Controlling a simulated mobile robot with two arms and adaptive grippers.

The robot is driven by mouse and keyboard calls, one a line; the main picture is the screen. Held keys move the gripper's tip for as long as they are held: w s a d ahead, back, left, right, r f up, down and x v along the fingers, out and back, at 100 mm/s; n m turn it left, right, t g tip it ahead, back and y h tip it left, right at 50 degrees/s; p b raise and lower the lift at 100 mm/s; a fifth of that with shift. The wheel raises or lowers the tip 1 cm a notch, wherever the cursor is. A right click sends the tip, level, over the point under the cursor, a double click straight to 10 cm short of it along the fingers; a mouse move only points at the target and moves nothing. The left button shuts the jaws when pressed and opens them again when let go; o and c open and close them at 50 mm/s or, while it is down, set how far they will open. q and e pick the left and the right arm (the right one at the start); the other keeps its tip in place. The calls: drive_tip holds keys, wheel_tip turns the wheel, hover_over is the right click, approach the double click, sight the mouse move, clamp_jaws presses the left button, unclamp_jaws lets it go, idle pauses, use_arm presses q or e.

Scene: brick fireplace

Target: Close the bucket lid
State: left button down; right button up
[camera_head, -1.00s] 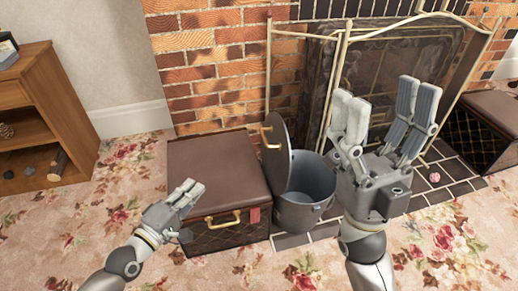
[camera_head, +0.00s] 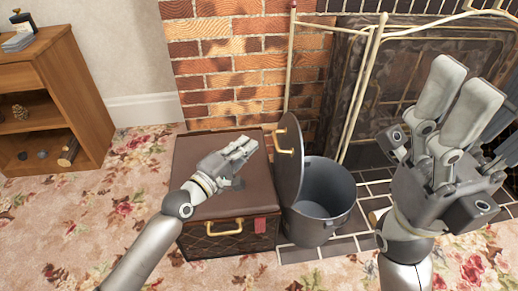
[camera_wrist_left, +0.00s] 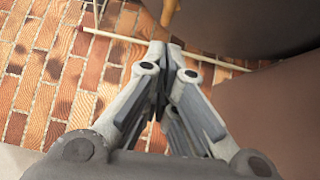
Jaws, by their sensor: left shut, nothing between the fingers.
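The grey bucket (camera_head: 318,222) stands on the dark tiles beside the brown box. Its round lid (camera_head: 291,178) stands upright at the bucket's left rim, open, with a gold handle (camera_head: 285,141) facing left. My left gripper (camera_head: 246,146) is shut and empty above the box, its fingertips pointing at the lid, a little short of it. In the left wrist view, the shut fingers (camera_wrist_left: 168,65) are in the middle and the dark lid (camera_wrist_left: 240,25) fills the top right. My right gripper (camera_head: 480,108) is open and empty at the right, fingers up.
The brown box (camera_head: 205,190) with a gold front handle is under my left gripper. A metal fireplace screen (camera_head: 375,75) stands behind the bucket, against a brick wall (camera_head: 235,60). A wooden shelf (camera_head: 85,100) is at far left. Floral carpet in front is clear.

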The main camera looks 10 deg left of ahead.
use_arm(q)
drive_tip(key=shift+w+d+b, duration=0.2)
drive_tip(key=shift+d, duration=0.7)
drive_tip(key=shift+w+d+b, duration=0.15)
drive_tip(key=shift+d, duration=0.75)
drive_tip(key=shift+r, duration=0.1)
